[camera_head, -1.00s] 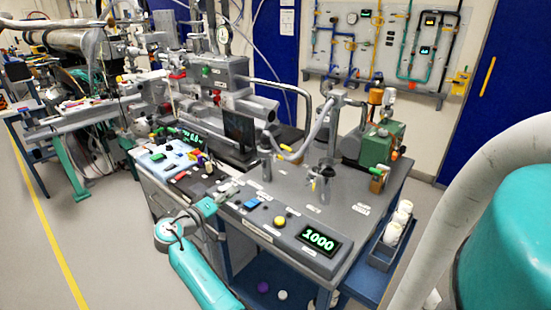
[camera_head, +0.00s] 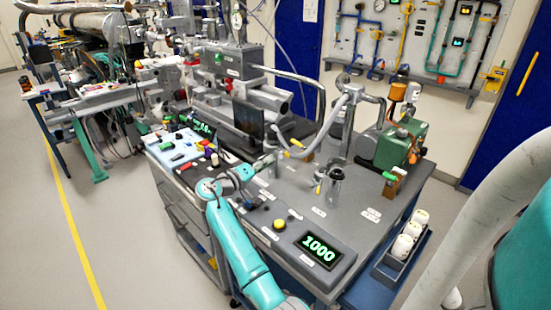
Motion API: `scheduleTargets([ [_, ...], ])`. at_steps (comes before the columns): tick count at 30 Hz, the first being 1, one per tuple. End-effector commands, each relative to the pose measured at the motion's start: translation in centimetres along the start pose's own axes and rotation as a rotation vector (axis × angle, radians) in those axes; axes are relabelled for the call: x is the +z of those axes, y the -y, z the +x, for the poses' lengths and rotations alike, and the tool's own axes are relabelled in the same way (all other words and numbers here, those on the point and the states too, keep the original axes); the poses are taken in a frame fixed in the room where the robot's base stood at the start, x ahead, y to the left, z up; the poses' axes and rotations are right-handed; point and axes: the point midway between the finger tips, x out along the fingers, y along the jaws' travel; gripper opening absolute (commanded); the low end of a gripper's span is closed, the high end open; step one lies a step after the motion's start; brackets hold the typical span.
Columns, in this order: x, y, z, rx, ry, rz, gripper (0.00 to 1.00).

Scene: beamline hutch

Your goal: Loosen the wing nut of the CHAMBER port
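The labels at the ports on the grey bench (camera_head: 385,232) are too small to read, so I cannot tell which is CHAMBER. A grey hose (camera_head: 318,140) bends down from a post to the left port area. A small yellow part (camera_head: 297,143), possibly a wing nut or handle, shows on the hose near its lower end. A second upright metal port (camera_head: 334,188) stands to the right, with a yellow part (camera_head: 318,188) at its left side. My gripper (camera_head: 267,161) is at the left port area below the hose end; its fingers are too small to tell open or shut, or whether they touch anything.
A display reading 1000 (camera_head: 319,249) and a yellow button (camera_head: 279,225) are on the bench front. A dark monitor (camera_head: 249,119) stands behind my gripper. A green pump (camera_head: 402,142) is at the right rear. White containers (camera_head: 402,246) sit in a side tray.

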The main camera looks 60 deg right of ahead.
Motion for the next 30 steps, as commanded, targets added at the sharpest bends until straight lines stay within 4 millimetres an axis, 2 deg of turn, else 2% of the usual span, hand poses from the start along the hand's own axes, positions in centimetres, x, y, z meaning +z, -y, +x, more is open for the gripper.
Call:
scheduleTargets([
  [3, 0.0, -0.1, 2.0, 0.001, 0.001, 0.001, 0.29],
  [9, 0.0, 0.0, 3.9, -0.001, 0.0, 0.0, 0.29],
  [20, 0.0, 0.0, 4.5, -0.001, 0.0, 0.0, 0.29],
  [21, 0.0, 0.0, 4.5, -0.001, 0.0, 0.0, 0.27],
  [24, 0.0, 0.0, 4.5, -0.001, 0.0, 0.0, 0.02],
  [30, 0.0, 0.0, 4.5, -0.001, 0.0, 0.0, 0.0],
])
